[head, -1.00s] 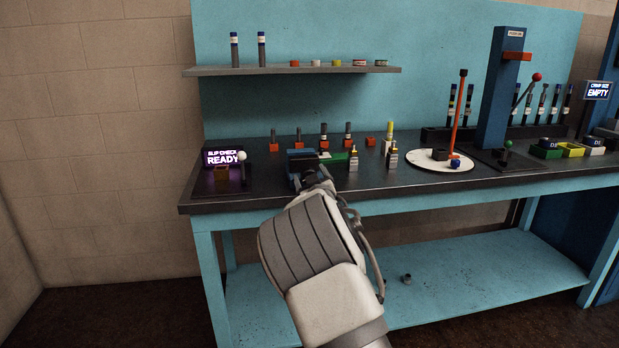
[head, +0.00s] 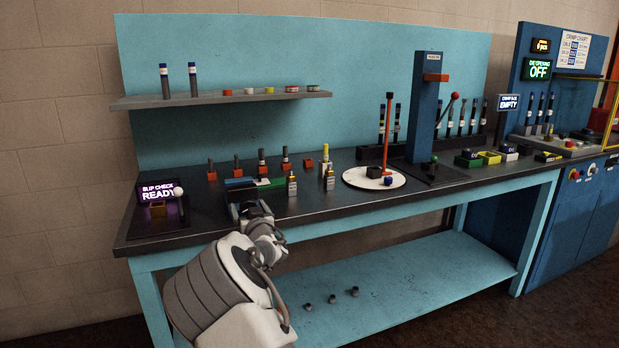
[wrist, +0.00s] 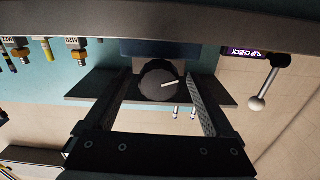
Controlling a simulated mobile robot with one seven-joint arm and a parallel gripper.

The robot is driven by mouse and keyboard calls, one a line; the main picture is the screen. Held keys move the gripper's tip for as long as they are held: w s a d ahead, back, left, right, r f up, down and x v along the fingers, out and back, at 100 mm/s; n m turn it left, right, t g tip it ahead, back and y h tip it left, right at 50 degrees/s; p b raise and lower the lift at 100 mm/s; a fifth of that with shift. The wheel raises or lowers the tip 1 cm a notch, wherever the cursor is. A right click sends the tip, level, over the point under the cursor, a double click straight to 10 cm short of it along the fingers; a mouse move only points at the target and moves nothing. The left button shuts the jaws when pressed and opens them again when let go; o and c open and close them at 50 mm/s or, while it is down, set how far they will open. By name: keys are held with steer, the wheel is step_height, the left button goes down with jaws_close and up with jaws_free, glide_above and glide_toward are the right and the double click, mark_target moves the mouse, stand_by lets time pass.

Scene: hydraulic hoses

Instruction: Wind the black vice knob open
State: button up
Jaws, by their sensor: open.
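The black vice knob (wrist: 158,82) shows in the wrist view as a round, ridged disc with a white pointer line slanting a little up to the right. My gripper (wrist: 165,95) is open, with one finger on each side of the knob. I cannot tell whether either finger touches it; a narrow gap seems to show on the right. The blue vice (head: 240,184) is on the bench's front part in the head view. My gripper (head: 246,206) is in front of it there and hides the knob.
The dark bench top (head: 330,205) carries several hose fittings behind and right of the vice. A slip check stand (head: 158,208) with a white-ball lever is on the left. A white turntable (head: 360,181) and a blue press column (head: 424,110) stand right. A shelf (head: 220,98) is above.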

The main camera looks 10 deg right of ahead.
steer(key=shift+r+m+p, duration=0.1)
steer(key=shift+m+p, duration=0.6)
steer(key=shift+p, duration=0.6)
